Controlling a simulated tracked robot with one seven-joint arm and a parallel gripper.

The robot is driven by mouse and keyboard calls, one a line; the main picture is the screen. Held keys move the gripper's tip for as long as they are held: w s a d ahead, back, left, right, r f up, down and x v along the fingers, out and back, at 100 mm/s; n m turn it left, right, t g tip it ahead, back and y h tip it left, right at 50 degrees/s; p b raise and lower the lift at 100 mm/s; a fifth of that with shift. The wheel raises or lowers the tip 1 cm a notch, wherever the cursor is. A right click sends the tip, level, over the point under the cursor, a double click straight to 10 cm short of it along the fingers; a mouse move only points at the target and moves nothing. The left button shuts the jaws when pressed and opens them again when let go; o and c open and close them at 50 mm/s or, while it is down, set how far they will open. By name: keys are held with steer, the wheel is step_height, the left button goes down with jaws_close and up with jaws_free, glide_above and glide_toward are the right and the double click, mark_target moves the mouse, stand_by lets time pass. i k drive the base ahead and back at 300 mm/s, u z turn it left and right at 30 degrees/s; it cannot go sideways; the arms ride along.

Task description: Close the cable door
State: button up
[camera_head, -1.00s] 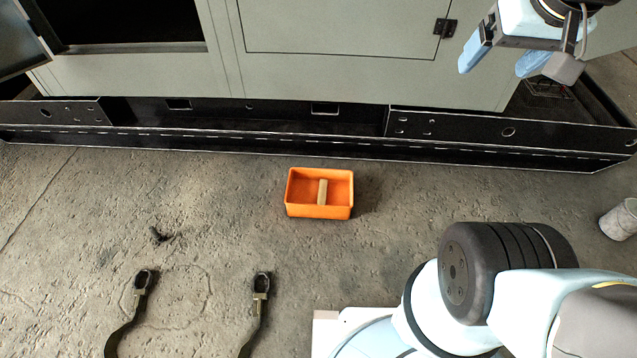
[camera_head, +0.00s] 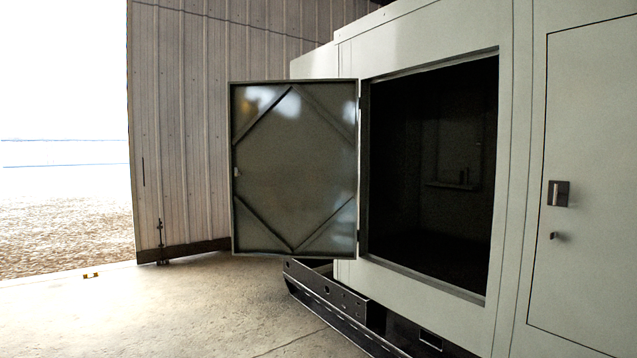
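The cable door (camera_head: 295,170) is a grey-green panel with diagonal braces on its inner face. It stands wide open to the left of a dark opening (camera_head: 430,165) in the pale enclosure (camera_head: 510,250), hinged along the opening's left edge. The inside of the opening is mostly dark, with a small ledge faintly visible. My gripper is not in view now.
A second, shut door (camera_head: 585,190) with a dark latch (camera_head: 558,193) is at the right. A black base rail (camera_head: 335,295) runs below the enclosure. A corrugated wall (camera_head: 210,110) stands behind the door.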

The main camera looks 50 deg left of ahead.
mark_target(293, 143)
steer(key=u, duration=0.1)
steer(key=k, duration=0.25)
steer(key=u, duration=1.15)
steer(key=i, duration=0.15)
steer(key=u, duration=1.6)
steer(key=i, duration=4.25)
steer(key=z, duration=0.1)
